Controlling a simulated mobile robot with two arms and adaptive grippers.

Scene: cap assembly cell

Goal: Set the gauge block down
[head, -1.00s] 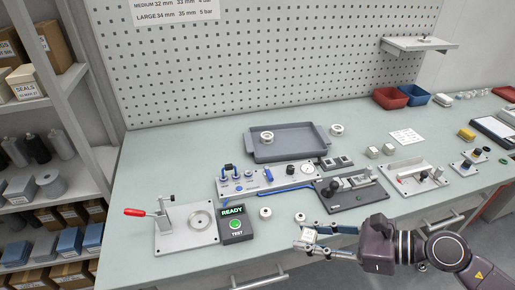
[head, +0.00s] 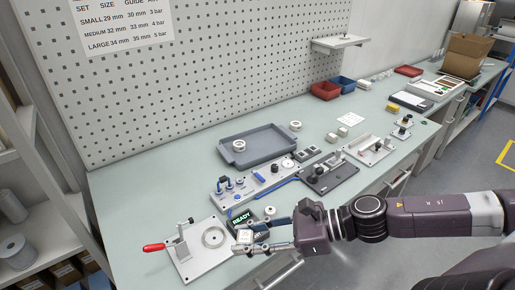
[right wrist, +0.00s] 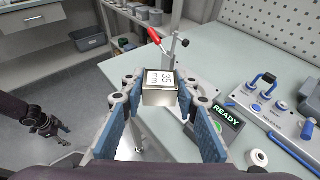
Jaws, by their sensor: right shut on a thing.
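The gauge block (right wrist: 160,96) is a small metal block with a white top label reading 35 mm. My right gripper (right wrist: 160,88) is shut on it, with a blue-padded finger on each side. In the head view the block (head: 244,236) is at the tips of my right gripper (head: 246,239), near the table's front edge. It appears above the table, between the READY box and the clamp plate; its exact height is unclear. My left gripper (right wrist: 50,124) shows small and dark at the left of the right wrist view, away from the block; its finger opening is unclear.
A clamp plate (head: 195,263) with a red handle and a ring stands at the left. The READY box (head: 238,216) is close behind my gripper, partly covered. A blue-grey tray (head: 262,155) and a grey control panel (head: 250,183) lie farther back. Bare table lies left of the tray.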

